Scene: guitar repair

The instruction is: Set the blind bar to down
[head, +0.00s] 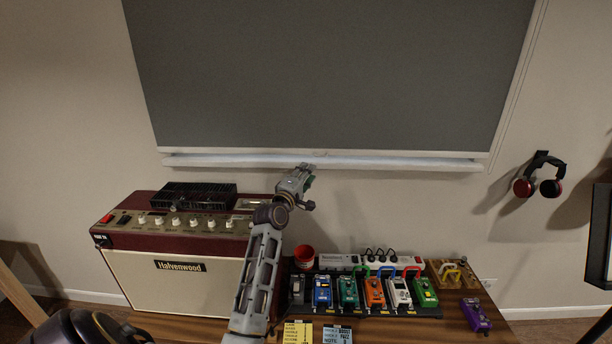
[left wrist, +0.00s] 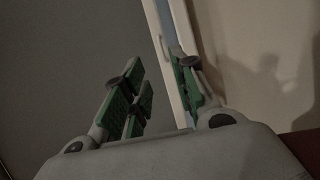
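The dark grey blind (head: 320,75) hangs over the window, its white bottom bar (head: 400,152) close above the white sill (head: 420,163). My left gripper (head: 306,176) is raised in front of the sill near its middle, just below the bar. In the left wrist view, the green-padded fingers (left wrist: 163,92) are spread apart. The white strip along the blind's edge (left wrist: 168,50) runs beyond the fingertips, partly behind the right-hand finger. I cannot tell whether a finger touches it. My right gripper is not in view.
An amplifier (head: 180,278) with a black unit (head: 195,195) on top stands left of my arm. A red cup (head: 304,257), a row of pedals (head: 374,292) and a power strip (head: 345,262) sit on the bench below. Headphones (head: 539,176) hang on the right wall.

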